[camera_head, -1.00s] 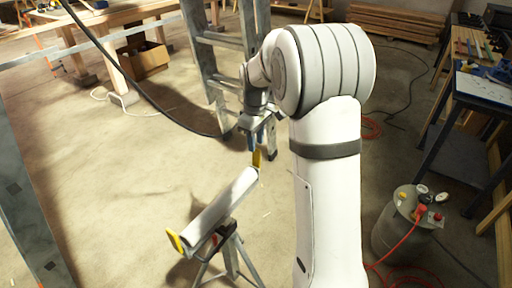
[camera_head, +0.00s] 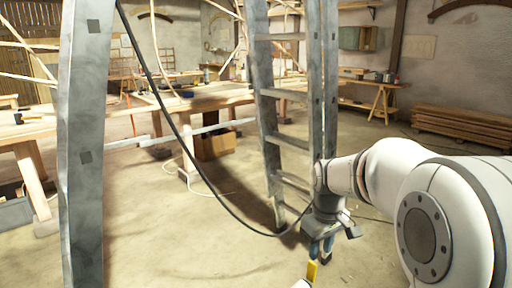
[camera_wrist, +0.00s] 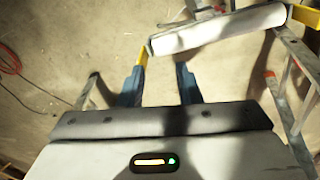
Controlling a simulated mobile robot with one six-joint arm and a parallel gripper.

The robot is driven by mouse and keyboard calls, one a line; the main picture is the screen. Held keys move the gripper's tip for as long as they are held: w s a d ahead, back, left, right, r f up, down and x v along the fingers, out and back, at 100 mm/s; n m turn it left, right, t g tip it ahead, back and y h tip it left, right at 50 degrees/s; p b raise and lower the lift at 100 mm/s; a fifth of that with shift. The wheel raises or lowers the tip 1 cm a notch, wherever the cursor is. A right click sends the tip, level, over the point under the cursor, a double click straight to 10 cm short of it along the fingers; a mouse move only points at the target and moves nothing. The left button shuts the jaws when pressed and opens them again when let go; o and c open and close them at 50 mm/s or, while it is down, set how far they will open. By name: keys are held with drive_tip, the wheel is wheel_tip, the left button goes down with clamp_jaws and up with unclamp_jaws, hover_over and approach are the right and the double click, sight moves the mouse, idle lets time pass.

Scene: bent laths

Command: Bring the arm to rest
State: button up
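My gripper (camera_head: 320,250) points down at the bottom of the head view, with two blue fingers. In the wrist view my gripper (camera_wrist: 160,67) is open, with a clear gap and bare floor between the fingers. A roller stand shows ahead of it: a white roller (camera_wrist: 218,30) with yellow end plates. The near yellow end plate (camera_wrist: 141,56) appears close to the left finger; I cannot tell whether they touch. In the head view only a yellow end plate (camera_head: 312,270) and a sliver of roller show below the fingers; the rest is out of frame.
A grey stepladder (camera_head: 270,120) stands just behind my gripper. A grey upright (camera_head: 82,150) rises at the left, and a black cable (camera_head: 185,150) hangs between. Workbenches (camera_head: 190,100) and a cardboard box (camera_head: 214,146) are behind. Stacked timber (camera_head: 465,125) lies at right. Open floor is at centre left.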

drive_tip(key=s+r+m+p, duration=0.2)
drive_tip(key=s+r+p, duration=0.3)
drive_tip(key=s, duration=0.4)
drive_tip(key=s+a+r+m+t+p, duration=0.1)
drive_tip(key=s+r+m+p, duration=0.2)
drive_tip(key=s, duration=0.6)
wheel_tip(320, 180, up, 3)
drive_tip(key=shift+s+a+r+t+p, duration=0.2)
drive_tip(key=shift+s+a+t+p, duration=0.15)
drive_tip(key=shift+p, duration=0.75)
